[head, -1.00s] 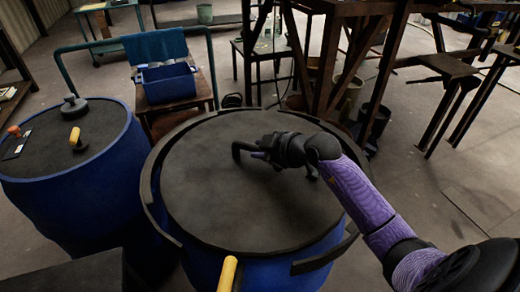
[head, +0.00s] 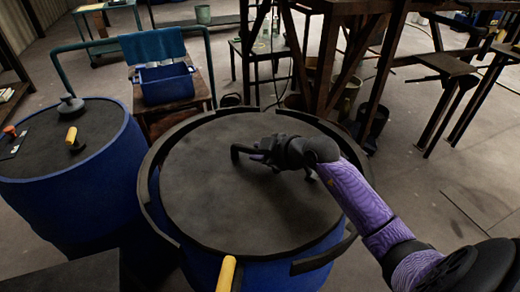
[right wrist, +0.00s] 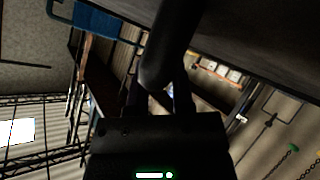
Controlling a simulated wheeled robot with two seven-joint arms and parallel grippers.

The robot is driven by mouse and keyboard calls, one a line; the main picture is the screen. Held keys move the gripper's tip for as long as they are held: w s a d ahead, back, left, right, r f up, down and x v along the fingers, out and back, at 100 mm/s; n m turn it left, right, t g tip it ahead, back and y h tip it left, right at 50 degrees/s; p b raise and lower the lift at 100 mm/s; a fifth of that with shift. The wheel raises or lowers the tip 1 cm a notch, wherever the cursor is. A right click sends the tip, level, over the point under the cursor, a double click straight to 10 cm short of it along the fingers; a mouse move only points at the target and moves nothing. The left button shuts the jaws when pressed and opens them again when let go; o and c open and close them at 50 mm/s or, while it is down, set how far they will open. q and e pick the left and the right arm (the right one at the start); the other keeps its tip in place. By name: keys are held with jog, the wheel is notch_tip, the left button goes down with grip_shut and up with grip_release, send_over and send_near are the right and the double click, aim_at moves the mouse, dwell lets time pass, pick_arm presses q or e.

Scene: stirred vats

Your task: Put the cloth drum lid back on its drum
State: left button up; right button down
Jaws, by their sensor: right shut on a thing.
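The dark round lid (head: 235,205) lies flat over the top of the blue drum (head: 205,265) in the middle of the head view, inside a dark raised collar with gaps. Whether it is fully seated cannot be told. Its black arched handle (head: 235,154) stands near the centre. My right gripper (head: 264,152) is shut on this handle, reaching in from the right. In the right wrist view the handle (right wrist: 165,50) runs between the fingers, and the dark lid surface (right wrist: 270,35) fills the upper right. My left gripper is not in view.
A second blue drum (head: 95,190) stands at left, with a weight (head: 71,105) and a yellow-handled tool (head: 72,138) on top. Behind are a blue bin (head: 168,84) on a stool and a teal cloth (head: 152,46) on a rail. A yellow handle (head: 227,273) rises at the front.

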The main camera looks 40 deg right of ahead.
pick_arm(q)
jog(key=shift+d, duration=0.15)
pick_arm(e)
jog(key=shift+f, duration=0.1)
jog(key=c, duration=0.6)
grip_release()
jog(key=shift+o, duration=1)
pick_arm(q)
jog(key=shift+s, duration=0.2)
pick_arm(e)
jog(key=shift+f, duration=0.1)
jog(key=shift+s, duration=0.15)
jog(key=p+v, duration=0.1)
jog(key=v, duration=0.1)
jog(key=p+v, duration=0.2)
jog(key=v, duration=0.1)
jog(key=shift+r, duration=0.3)
jog(key=p+v, duration=0.1)
jog(key=v, duration=0.3)
jog(key=shift+s+p, duration=0.1)
jog(key=shift+p, duration=0.25)
jog(key=shift+s+d, duration=0.1)
jog(key=shift+s, duration=0.1)
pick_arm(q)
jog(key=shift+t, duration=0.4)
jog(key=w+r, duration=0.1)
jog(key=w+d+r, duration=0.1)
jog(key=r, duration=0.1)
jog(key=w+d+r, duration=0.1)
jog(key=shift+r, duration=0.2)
